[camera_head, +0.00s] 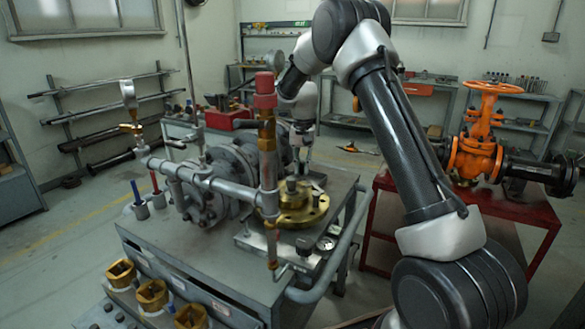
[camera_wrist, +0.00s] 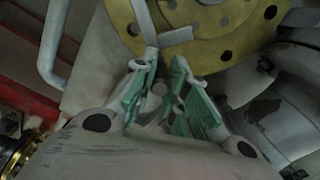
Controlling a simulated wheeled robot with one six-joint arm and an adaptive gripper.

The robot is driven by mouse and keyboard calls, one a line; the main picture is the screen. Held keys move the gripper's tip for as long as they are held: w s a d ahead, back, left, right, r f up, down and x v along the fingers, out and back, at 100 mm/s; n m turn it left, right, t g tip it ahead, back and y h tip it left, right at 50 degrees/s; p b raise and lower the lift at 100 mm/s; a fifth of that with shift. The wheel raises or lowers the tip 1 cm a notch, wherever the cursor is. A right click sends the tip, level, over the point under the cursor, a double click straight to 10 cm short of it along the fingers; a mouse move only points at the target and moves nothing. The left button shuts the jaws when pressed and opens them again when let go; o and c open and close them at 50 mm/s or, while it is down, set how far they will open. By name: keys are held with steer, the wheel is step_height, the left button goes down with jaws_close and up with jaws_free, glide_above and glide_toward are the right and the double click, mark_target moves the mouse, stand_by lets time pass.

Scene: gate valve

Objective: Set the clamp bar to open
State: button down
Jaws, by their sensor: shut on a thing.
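The clamp bar (camera_wrist: 145,24) is a thin grey bar lying across a brass flanged disc (camera_wrist: 116,22) in the wrist view, with a short grey arm branching to the right. My gripper (camera_wrist: 164,66) has green-padded fingers and is shut on the near end of the clamp bar, at the disc's edge. The fingers partly hide the gripped end.
A grey pipe and flange assembly (camera_head: 215,180) and an upright brass post with a red cap (camera_head: 265,90) stand close beside my gripper. A grey rail (camera_head: 325,265) edges the bench. An orange valve (camera_head: 475,150) stands on a red table at right.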

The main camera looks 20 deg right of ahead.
steer(key=d+m, duration=0.2)
steer(key=d, duration=0.1)
steer(key=shift+s, duration=0.15)
steer(key=shift+s+d, duration=0.25)
steer(key=shift+d, duration=0.7)
steer(key=c, duration=1.4)
jaws_free()
steer(key=shift+o, duration=0.2)
step_height(320, 180, up, 12)
